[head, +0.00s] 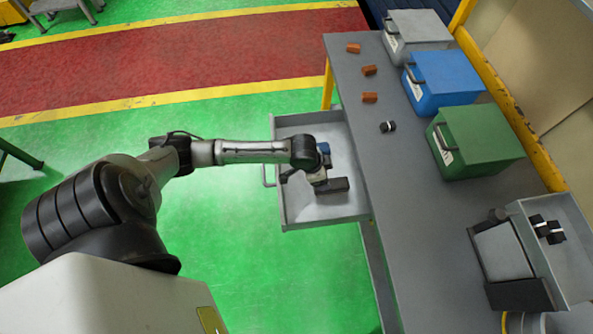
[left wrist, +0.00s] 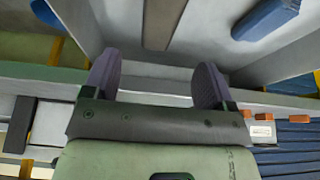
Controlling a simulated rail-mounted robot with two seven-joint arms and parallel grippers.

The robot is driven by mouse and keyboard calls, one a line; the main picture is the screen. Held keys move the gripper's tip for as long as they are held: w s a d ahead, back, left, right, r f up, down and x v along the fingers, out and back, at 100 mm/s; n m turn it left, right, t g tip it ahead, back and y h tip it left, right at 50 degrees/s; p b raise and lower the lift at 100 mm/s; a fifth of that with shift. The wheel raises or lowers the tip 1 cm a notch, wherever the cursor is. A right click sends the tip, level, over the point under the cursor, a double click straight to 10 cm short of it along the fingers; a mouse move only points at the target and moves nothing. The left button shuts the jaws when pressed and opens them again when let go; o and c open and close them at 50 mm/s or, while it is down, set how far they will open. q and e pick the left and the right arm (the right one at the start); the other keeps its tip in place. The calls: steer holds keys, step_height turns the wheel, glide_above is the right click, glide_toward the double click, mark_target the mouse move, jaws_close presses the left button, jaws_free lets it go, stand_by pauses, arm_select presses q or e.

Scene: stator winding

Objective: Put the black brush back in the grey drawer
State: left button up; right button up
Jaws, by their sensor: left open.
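The grey drawer (head: 288,213) is pulled out at the left side of the grey table. A dark, bar-shaped object, which looks like the black brush (head: 335,185), lies low in the drawer beside my left gripper (head: 316,180). In the left wrist view a dark bar (left wrist: 163,20) rests on the drawer floor, beyond and between the fingertips. The left gripper (left wrist: 158,82) is open, with nothing between its fingers. A blue object (head: 323,148) also lies in the drawer and shows in the left wrist view (left wrist: 268,18). My right gripper is not in view.
The grey table (head: 400,200) carries several orange-brown blocks (head: 369,70), a small black-and-white part (head: 388,127), and grey, blue (head: 448,82) and green (head: 480,142) boxes. A grey bin fixture (head: 503,250) stands at the lower right. Green floor lies open left of the drawer.

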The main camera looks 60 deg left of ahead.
arm_select(q)
steer(key=s+d, duration=1.1)
steer(key=s, duration=0.1)
steer(key=s+a+r+n+y, duration=0.1)
steer(key=s+r, duration=0.4)
steer(key=s, duration=0.5)
steer(key=shift+n+g+y, duration=0.3)
steer(key=shift+n, duration=0.5)
steer(key=shift+a+r, duration=0.1)
steer(key=shift+a, duration=0.05)
